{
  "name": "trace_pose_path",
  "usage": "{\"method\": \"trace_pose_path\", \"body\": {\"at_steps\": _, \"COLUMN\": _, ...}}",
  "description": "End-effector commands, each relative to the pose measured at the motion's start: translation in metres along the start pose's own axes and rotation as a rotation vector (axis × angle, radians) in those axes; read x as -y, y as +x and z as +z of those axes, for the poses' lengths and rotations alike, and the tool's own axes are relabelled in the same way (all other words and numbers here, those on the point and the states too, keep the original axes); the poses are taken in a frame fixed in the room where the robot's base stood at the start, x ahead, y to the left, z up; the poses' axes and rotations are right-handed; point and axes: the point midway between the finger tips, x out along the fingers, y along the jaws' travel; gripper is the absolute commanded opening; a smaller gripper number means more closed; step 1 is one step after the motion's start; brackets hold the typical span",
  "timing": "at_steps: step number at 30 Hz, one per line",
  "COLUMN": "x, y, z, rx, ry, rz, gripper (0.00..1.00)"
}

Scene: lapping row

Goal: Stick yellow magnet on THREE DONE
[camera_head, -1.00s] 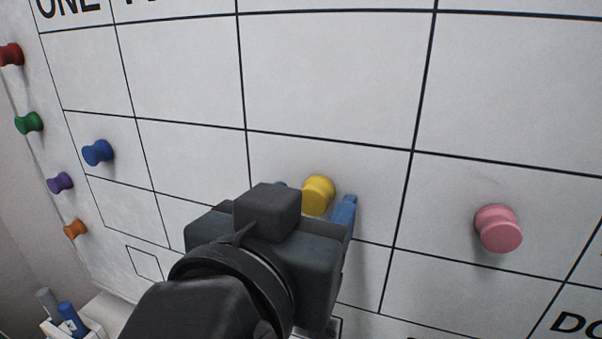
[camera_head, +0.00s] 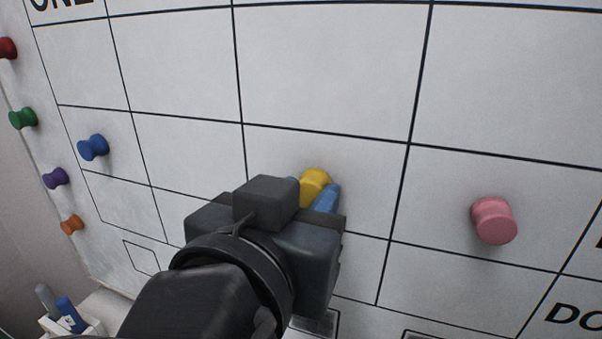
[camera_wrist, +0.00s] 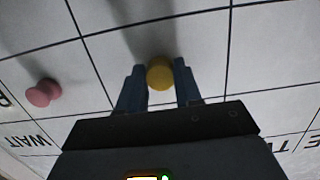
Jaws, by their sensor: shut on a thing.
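The yellow magnet (camera_head: 315,186) is on the whiteboard, inside a grid cell near the middle of the head view. My gripper (camera_head: 312,192) has its blue fingers closed on both sides of it. In the wrist view the yellow magnet (camera_wrist: 160,75) sits between the two blue fingertips (camera_wrist: 160,82). The whiteboard (camera_head: 320,75) carries a black-line grid. I cannot read a THREE or full DONE label; part of "ONE" shows at upper left and "DO" at lower right in the head view.
A pink magnet (camera_head: 493,220) is one cell to the right and a blue magnet (camera_head: 93,147) is to the left. Red, green, purple (camera_head: 55,178) and orange magnets line the board's left side. A pen holder (camera_head: 72,325) stands at lower left.

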Motion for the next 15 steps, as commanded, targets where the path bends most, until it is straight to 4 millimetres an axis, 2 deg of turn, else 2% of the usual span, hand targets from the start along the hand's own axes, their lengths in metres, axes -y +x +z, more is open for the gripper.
{"method": "trace_pose_path", "body": {"at_steps": 15, "x": 0.001, "y": -0.011, "z": 0.002, "rx": -0.001, "ry": 0.000, "rz": -0.001, "gripper": 0.06}}
